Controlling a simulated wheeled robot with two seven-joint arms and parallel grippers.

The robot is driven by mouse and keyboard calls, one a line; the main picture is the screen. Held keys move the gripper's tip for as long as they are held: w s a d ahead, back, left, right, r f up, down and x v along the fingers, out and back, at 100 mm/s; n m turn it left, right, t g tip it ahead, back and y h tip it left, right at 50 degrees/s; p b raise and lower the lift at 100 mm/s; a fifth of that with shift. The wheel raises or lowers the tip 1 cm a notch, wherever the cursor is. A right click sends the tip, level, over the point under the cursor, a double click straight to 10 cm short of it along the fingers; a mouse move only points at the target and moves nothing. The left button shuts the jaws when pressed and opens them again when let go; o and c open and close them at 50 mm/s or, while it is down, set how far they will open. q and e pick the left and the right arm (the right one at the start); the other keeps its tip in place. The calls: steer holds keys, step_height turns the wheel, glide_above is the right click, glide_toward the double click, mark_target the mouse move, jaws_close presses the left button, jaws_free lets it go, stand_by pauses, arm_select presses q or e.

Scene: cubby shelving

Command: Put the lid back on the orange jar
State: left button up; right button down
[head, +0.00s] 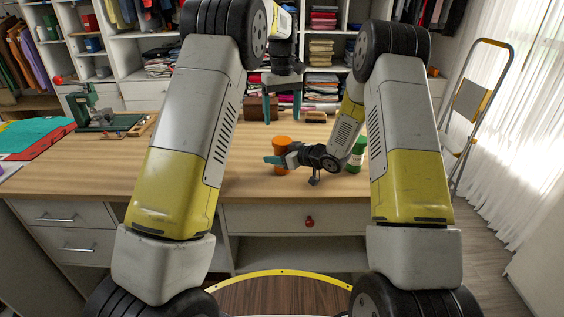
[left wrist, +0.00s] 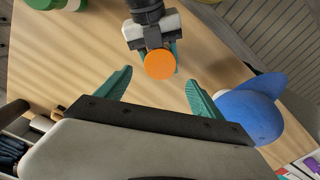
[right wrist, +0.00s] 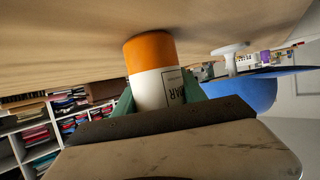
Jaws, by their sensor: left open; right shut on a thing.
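The orange jar (head: 281,169) is on the desk, with a flat orange top (left wrist: 159,64) in the left wrist view. In the right wrist view its orange end and white labelled body (right wrist: 154,88) show. My right gripper (head: 274,160) is shut around the jar's side, hiding its middle in the head view. My left gripper (head: 283,112) is open and empty, pointing down above and behind the jar, apart from it. I cannot tell whether the orange top is a separate lid.
A green container (head: 356,155) stands right of the jar, partly behind my right arm. A blue cap-like thing (left wrist: 250,112) is near the jar in the left wrist view. The desk front (head: 265,188) is clear.

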mark_target(282, 140)
arm_select(q)
steer(key=shift+f, duration=4.05)
steer(key=c, duration=1.5)
steer(key=m, duration=0.3)
steer(key=o, duration=1.6)
steer(key=shift+c, duration=0.2)
steer(key=shift+r, duration=2.3)
